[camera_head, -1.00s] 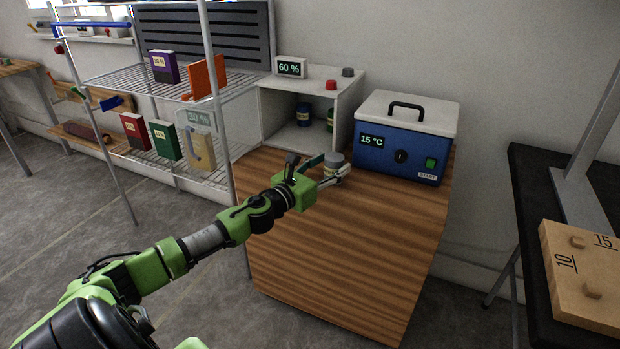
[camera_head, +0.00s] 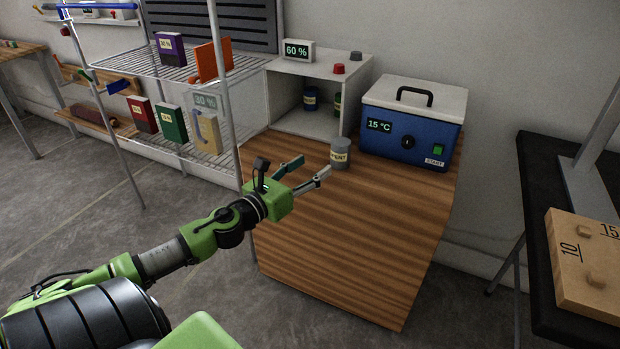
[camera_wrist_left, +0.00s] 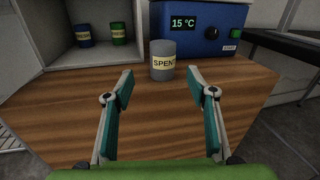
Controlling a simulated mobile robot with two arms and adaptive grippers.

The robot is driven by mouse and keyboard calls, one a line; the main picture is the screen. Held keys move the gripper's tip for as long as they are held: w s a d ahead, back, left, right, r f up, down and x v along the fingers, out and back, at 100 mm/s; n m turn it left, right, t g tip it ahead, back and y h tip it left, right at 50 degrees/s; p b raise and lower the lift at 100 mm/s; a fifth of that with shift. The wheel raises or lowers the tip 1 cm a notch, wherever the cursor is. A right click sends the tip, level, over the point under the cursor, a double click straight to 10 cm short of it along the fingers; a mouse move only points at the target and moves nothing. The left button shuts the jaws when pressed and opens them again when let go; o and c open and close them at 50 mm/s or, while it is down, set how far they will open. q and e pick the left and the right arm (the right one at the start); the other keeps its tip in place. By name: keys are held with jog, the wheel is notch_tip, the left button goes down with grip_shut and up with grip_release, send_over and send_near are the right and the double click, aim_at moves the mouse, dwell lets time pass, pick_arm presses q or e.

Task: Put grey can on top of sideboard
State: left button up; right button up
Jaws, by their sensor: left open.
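The grey can (camera_head: 340,153), with a pale label reading SPENT in the left wrist view (camera_wrist_left: 162,60), stands upright on the wooden sideboard (camera_head: 350,235). It stands in front of the white open cabinet and the blue box. My left gripper (camera_head: 314,168) is open and empty, just short of the can on its near left side. In the left wrist view the fingers (camera_wrist_left: 160,80) are spread wide, and the can is beyond their tips, clear of both. My right gripper is not in view.
A white open cabinet (camera_head: 305,122) holds a blue can (camera_head: 311,99) and a green can (camera_head: 337,104). A blue box (camera_head: 405,140) with a 15 °C display stands right of the grey can. A wire shelf (camera_head: 185,70) stands left. The sideboard's front top is clear.

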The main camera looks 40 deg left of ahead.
pick_arm(q)
jog(key=s+d+f+n+g+y, duration=0.25)
jog(key=s+f+n, duration=0.35)
jog(key=f+n, duration=0.4)
jog(key=s+d+f+n+g+y, duration=0.2)
jog(key=s+f+n+g+y, duration=0.15)
jog(key=s+f+n, duration=0.55)
jog(key=s+d+f+n+g+h, duration=0.3)
jog(key=s+d+n, duration=0.3)
jog(key=d, duration=0.4)
jog(key=s+d+f+n+g+h, duration=0.3)
jog(key=s+d+f+n+g, duration=0.2)
jog(key=s+d+n, duration=0.2)
jog(key=d+n, duration=0.1)
jog(key=d, duration=0.1)
jog(key=shift+s+d+f+g, duration=0.2)
jog(key=shift+d+f+g, duration=0.1)
jog(key=shift+d+f, duration=0.05)
jog(key=shift+f, duration=0.1)
